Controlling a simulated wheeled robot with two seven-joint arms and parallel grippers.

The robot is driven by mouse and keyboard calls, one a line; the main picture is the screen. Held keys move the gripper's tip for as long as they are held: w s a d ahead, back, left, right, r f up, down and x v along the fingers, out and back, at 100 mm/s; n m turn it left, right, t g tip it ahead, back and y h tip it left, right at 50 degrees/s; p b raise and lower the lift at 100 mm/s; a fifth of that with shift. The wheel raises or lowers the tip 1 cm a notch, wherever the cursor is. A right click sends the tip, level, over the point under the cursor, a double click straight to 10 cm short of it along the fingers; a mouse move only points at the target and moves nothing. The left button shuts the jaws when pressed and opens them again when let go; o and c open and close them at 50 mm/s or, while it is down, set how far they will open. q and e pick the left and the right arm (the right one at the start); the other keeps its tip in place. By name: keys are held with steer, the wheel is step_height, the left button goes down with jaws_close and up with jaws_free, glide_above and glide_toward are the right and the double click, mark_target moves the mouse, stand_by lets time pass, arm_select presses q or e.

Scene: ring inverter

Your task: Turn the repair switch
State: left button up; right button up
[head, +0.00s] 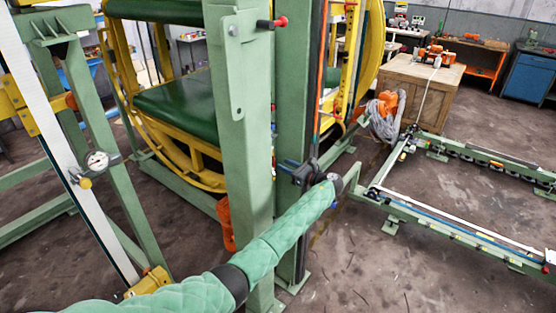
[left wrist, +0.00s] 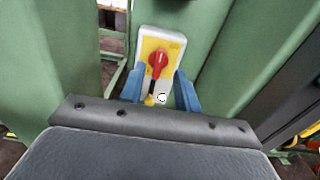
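The repair switch, a red rotary knob (left wrist: 158,62) on a yellow plate in a pale box (left wrist: 148,38), shows in the left wrist view, fixed between green posts. My left gripper (left wrist: 160,90) is open, with one blue finger on each side of the lower part of the box. The red knob stands just ahead of the gap between the fingertips. I cannot tell whether the fingers touch the box. In the head view my left gripper (head: 292,164) is beside the green post (head: 245,120), and the switch does not show there. My right gripper is not in view.
A green and yellow ring inverter frame (head: 185,100) stands behind the post. A gauge (head: 97,161) is on the left frame. A low green rail frame (head: 450,222) lies at right, with a wooden crate (head: 418,90) behind it. Bare floor lies at lower right.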

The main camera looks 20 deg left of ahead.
arm_select(q)
steer(key=p+x, duration=0.1)
steer(key=x, duration=0.3)
steer(key=shift+w+a+p, duration=0.1)
steer(key=shift+a+p, duration=0.15)
steer(key=shift+p, duration=0.15)
jaws_close()
